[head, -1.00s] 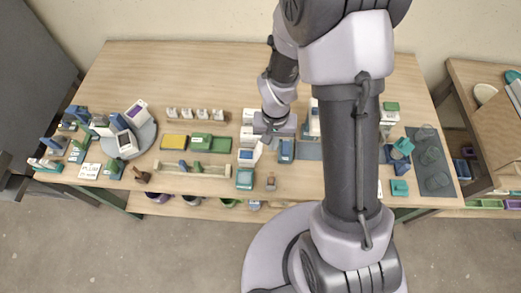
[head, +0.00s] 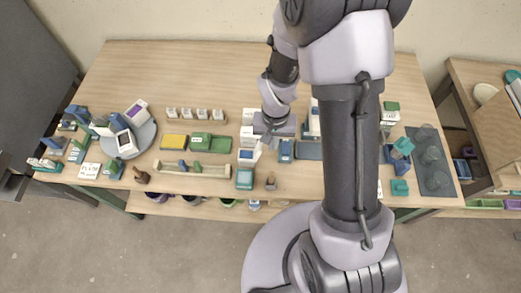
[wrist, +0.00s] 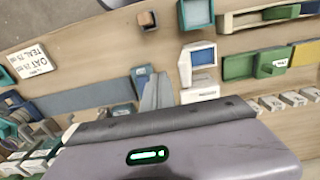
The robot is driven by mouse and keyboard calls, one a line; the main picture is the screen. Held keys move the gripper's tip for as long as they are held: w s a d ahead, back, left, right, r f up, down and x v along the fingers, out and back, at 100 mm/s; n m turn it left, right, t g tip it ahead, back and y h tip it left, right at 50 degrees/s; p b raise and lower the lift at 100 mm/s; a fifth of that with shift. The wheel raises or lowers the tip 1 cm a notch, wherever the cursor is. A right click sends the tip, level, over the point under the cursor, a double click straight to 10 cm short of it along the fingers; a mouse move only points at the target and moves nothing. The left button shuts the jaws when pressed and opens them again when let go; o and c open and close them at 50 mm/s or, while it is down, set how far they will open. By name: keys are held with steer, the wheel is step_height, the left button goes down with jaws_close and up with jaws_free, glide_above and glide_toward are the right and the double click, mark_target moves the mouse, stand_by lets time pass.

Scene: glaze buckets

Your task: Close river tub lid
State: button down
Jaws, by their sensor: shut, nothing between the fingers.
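A small white tub with a blue face (head: 248,156) stands at the middle of the bench. It also shows in the wrist view (wrist: 201,58), just beyond my gripper. I cannot read a name on it, so I cannot confirm that it is the river tub, nor tell the angle of its lid. My gripper (head: 266,139) is low over the bench beside this tub, partly hidden by my arm in the head view. In the wrist view its narrow grey fingers (wrist: 157,90) are together and empty, left of the tub.
A blue block-like item (head: 286,150) sits close on the gripper's right. A teal tray (head: 244,178) and a small brown block (head: 271,183) lie toward the front edge. A green tray (head: 211,142) is to the left. The bench's back is clear.

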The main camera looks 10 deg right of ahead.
steer(key=w+a+f+b, duration=0.1)
steer(key=w+a, duration=0.1)
steer(key=a, duration=0.4)
steer(key=shift+a+b, duration=0.3)
stand_by(1.3)
steer(key=shift+w, duration=0.1)
step_height(320, 180, up, 7)
steer(key=p, duration=0.5)
steer(key=shift+s+d, duration=0.2)
steer(key=shift+d, duration=0.25)
